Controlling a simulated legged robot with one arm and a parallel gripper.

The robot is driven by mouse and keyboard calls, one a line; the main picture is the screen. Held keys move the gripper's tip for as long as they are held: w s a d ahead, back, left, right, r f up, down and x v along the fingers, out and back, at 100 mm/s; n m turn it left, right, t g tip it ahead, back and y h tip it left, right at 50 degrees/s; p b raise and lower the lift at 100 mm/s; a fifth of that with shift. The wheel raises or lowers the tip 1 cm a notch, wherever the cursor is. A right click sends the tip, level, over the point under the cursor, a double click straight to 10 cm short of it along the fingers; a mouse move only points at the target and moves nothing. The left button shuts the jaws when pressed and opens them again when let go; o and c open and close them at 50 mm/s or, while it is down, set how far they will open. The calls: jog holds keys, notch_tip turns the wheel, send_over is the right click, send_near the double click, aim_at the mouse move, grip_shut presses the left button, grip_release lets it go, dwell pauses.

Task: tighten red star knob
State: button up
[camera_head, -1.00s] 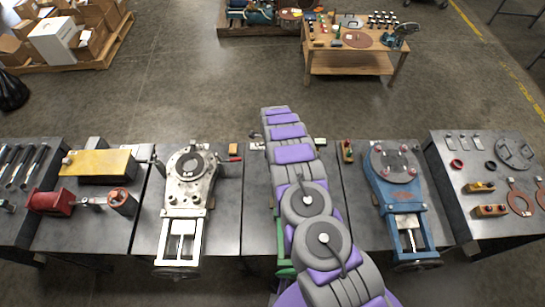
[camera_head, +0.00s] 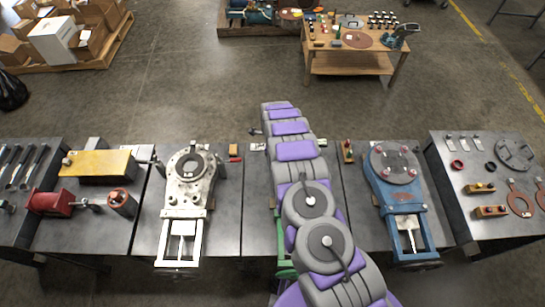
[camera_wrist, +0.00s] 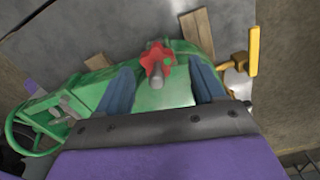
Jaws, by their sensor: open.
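The red star knob (camera_wrist: 156,60) sits on a grey stem on a green valve body (camera_wrist: 95,88) in the wrist view. My gripper (camera_wrist: 162,82) is open, with one blue-grey finger to the left and one to the right of the knob's line. The knob shows just beyond and between the fingertips; I cannot tell how far off it is. In the head view my purple and grey arm covers most of the green body (camera_head: 282,240), and the knob is hidden there.
A pale valve (camera_head: 190,190) stands on the workbench left of my arm and a blue valve (camera_head: 398,195) right of it. Wooden blocks (camera_wrist: 198,32) lie beside the green body. A brass fitting with a yellow handle (camera_wrist: 253,52) is at its right.

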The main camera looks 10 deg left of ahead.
notch_tip(320, 180, up, 15)
jog(key=p, duration=0.1)
dwell(0.3)
jog(key=shift+a, duration=0.1)
jog(key=shift+r, duration=0.15)
jog(key=s+d+r+n+g+b, duration=0.1)
jog(key=s+d+r+n, duration=0.4)
jog(key=s+d+r, duration=0.5)
jog(key=s+d+r+n+b, duration=0.2)
jog(key=s+d+r+n, duration=0.4)
jog(key=r, duration=0.7)
jog(key=s+d+n+b, duration=0.1)
jog(key=s+d+n, duration=0.2)
jog(key=s, duration=1.1)
jog(key=s+d+r+n+b, duration=0.1)
jog(key=s+d+n, duration=0.2)
jog(key=s+d, duration=0.7)
jog(key=s, duration=0.4)
jog(key=shift+s+d+r+g, duration=0.2)
jog(key=shift+s+g, duration=0.1)
jog(key=shift+g, duration=0.1)
